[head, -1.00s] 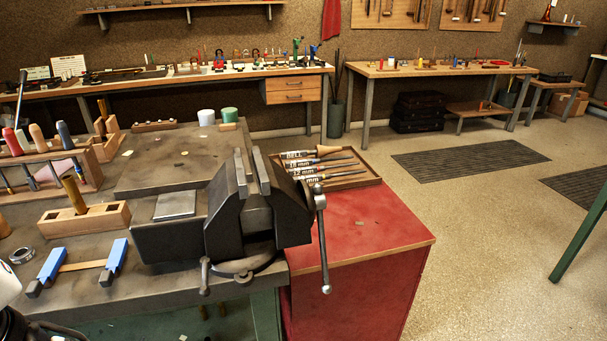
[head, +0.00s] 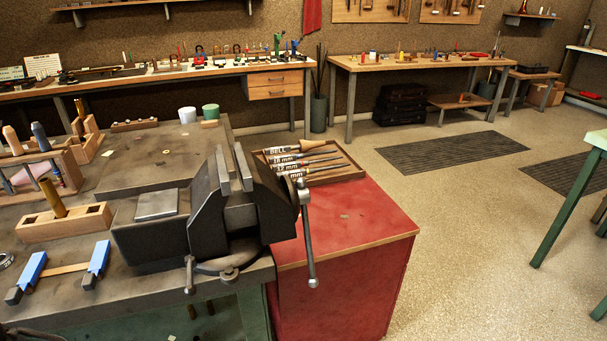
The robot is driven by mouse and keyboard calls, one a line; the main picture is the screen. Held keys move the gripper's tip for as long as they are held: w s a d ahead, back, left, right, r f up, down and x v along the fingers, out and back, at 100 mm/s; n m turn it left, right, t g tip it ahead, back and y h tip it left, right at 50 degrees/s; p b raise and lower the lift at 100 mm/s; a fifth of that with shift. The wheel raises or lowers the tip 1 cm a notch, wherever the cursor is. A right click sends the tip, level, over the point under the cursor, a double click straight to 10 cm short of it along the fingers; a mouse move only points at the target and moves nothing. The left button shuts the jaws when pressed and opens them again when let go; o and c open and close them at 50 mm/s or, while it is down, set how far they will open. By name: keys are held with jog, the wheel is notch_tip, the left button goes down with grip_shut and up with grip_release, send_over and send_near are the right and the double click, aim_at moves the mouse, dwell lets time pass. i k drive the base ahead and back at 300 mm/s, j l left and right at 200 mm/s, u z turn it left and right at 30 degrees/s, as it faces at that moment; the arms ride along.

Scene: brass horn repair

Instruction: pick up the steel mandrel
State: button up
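A wooden tray (head: 357,178) sits on the red cabinet, just right of the vise. Several long tools lie side by side in it, with labels reading BELL, 18 mm and 12 mm; the vise hides the lowest label in part. The far one (head: 311,146) has a pale wooden end, and the others have dark or grey metal shafts (head: 318,160). I cannot tell which of them is the steel mandrel. My gripper is not in view.
A big dark bench vise (head: 228,205) stands at the workbench corner, left of the tray. The red cabinet top (head: 350,220) is mostly bare. Wooden tool blocks (head: 64,221) and blue-padded bars (head: 98,258) lie on the left. Open floor (head: 450,240) extends right.

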aim_at(293, 173)
jog(key=i+l, duration=0.25)
jog(key=l, duration=0.15)
jog(key=i+l, duration=0.2)
jog(key=l, duration=0.2)
jog(key=i+l, duration=0.25)
jog(key=l, duration=0.2)
jog(key=i+l, duration=0.45)
jog(key=i, duration=0.2)
jog(key=i+j, duration=0.15)
